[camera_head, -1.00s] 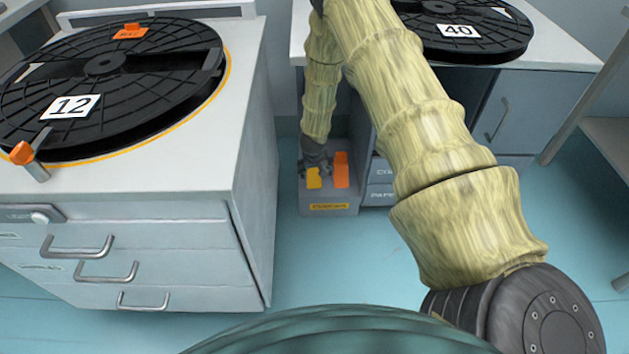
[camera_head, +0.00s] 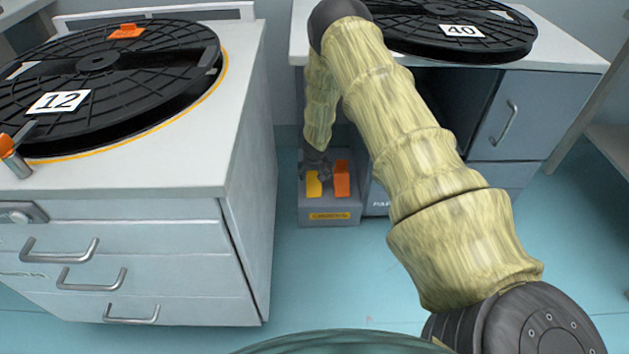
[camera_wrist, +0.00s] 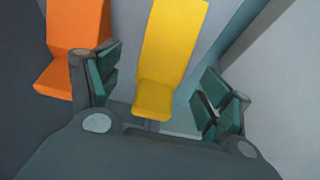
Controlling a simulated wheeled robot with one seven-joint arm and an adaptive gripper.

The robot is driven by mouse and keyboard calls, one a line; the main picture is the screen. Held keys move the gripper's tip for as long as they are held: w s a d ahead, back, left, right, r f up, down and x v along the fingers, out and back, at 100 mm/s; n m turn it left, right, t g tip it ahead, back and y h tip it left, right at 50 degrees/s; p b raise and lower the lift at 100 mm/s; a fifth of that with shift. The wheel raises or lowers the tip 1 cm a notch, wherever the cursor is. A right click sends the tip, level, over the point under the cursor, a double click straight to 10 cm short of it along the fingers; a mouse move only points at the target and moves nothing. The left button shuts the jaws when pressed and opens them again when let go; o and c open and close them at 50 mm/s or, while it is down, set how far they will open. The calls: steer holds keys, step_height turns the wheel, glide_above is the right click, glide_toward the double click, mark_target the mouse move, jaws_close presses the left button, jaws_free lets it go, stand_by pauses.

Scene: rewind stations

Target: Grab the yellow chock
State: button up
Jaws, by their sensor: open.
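The yellow chock (camera_head: 313,185) stands in a grey box (camera_head: 328,216) on the floor between the two cabinets. In the wrist view the yellow chock (camera_wrist: 167,60) is upright, just ahead of my gripper (camera_wrist: 160,98) and between its two open fingers. The fingers are apart and I see no contact with the chock. In the head view my gripper (camera_head: 318,168) is small and dark, just above and behind the chock. An orange chock (camera_head: 342,180) stands to the right of the yellow one; in the wrist view the orange chock (camera_wrist: 76,45) is outside the left finger.
A cabinet (camera_head: 130,240) with a black reel (camera_head: 100,85) marked 12 stands at left. Another reel (camera_head: 450,28) marked 40 lies on the cabinet behind my arm. Blue floor (camera_head: 300,285) is clear in front of the box.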

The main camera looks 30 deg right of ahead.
mark_target(314, 175)
steer(key=shift+b+x, duration=0.8)
steer(key=shift+x, duration=1.5)
steer(key=c, duration=1.3)
